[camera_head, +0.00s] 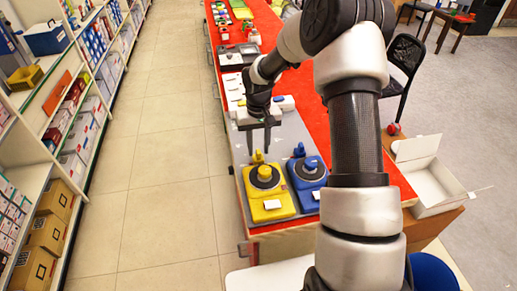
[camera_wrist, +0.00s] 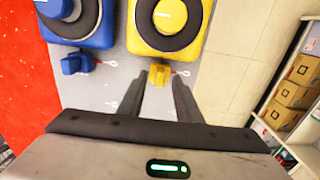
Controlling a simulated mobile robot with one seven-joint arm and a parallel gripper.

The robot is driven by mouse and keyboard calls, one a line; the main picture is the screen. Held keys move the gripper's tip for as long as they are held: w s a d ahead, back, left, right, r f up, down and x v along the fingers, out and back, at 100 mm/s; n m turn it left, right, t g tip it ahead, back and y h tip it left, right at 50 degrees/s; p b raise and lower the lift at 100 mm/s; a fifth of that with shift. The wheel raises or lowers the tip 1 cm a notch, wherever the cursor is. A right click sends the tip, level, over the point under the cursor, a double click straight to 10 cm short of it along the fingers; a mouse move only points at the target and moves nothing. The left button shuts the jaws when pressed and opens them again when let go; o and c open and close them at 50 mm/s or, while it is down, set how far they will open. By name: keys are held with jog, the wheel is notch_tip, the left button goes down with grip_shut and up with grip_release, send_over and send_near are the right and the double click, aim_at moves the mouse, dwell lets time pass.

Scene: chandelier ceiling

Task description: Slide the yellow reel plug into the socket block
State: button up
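The yellow plug (camera_head: 257,157) stands on the grey mat just behind the yellow reel (camera_head: 268,188). In the wrist view the yellow plug (camera_wrist: 160,73) lies just beyond the fingertips, about midway between them, with the yellow reel (camera_wrist: 168,24) above it. My gripper (camera_head: 259,138) is open and empty above the mat, pointing down close to the plug; its two fingers are apart in the wrist view (camera_wrist: 159,84). A white block (camera_head: 285,103) behind my gripper looks like the socket block. My gripper partly hides it, and its openings cannot be made out.
A blue reel (camera_head: 309,177) stands right of the yellow one, with its blue plug (camera_head: 299,150) behind it. An open white box (camera_head: 428,178) is at the table's right edge. Shelves (camera_head: 62,110) line the left. The tiled aisle (camera_head: 165,150) is clear.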

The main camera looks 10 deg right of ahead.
jog(key=shift+f, duration=0.5)
grip_shut()
jog(key=w+b, duration=0.1)
jog(key=w, duration=1.3)
jog(key=shift+w, duration=0.3)
grip_release()
